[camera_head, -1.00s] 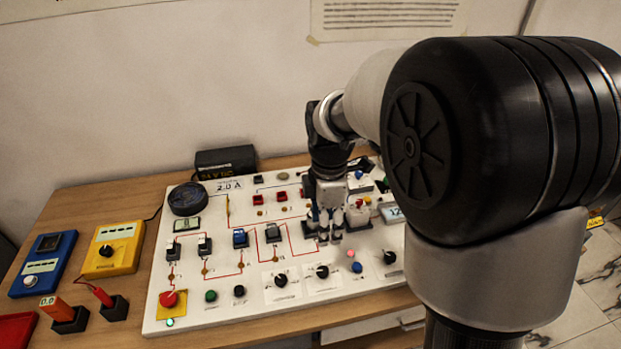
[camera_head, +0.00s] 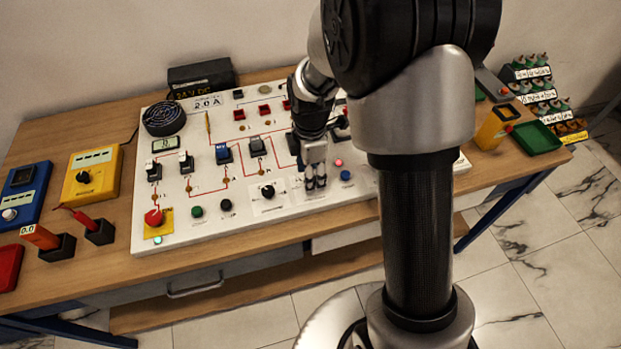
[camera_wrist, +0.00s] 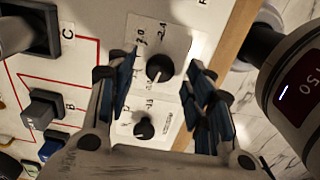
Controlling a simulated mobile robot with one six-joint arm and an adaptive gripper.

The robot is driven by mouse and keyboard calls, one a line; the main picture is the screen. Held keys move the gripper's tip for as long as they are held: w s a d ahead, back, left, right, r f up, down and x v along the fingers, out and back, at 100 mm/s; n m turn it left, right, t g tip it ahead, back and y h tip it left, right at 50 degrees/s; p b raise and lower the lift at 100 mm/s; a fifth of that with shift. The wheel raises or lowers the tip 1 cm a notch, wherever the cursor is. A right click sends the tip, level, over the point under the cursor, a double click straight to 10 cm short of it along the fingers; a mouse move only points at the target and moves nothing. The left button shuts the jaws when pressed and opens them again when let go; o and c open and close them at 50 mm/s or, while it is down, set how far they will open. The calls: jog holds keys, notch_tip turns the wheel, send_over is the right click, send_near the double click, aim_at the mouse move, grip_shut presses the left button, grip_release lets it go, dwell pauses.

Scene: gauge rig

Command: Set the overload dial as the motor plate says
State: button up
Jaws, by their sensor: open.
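A black dial (camera_wrist: 160,68) with a printed scale card around it lies between my finger pads in the wrist view. Its scale figures are hard to read; one looks like 2.4. A second black dial (camera_wrist: 144,128) on a similar card sits below it. In the head view one carded dial (camera_head: 267,191) shows left of my gripper, which hides the spot behind it. My gripper (camera_head: 316,183) points down over the front row of the board, fingers open and empty; it also shows in the wrist view (camera_wrist: 160,84). The plate on the board (camera_head: 207,103) reads 2.0 A.
The white board (camera_head: 190,232) carries switches, a red button (camera_head: 154,217), a green knob (camera_head: 197,211) and a blue knob (camera_head: 346,175). A yellow meter (camera_head: 92,174) stands left. A green tray (camera_head: 537,137) is at the right end of the bench.

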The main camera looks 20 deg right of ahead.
jog(key=shift+f, duration=0.6)
jog(key=shift+c, duration=0.6)
jog(key=c, duration=1)
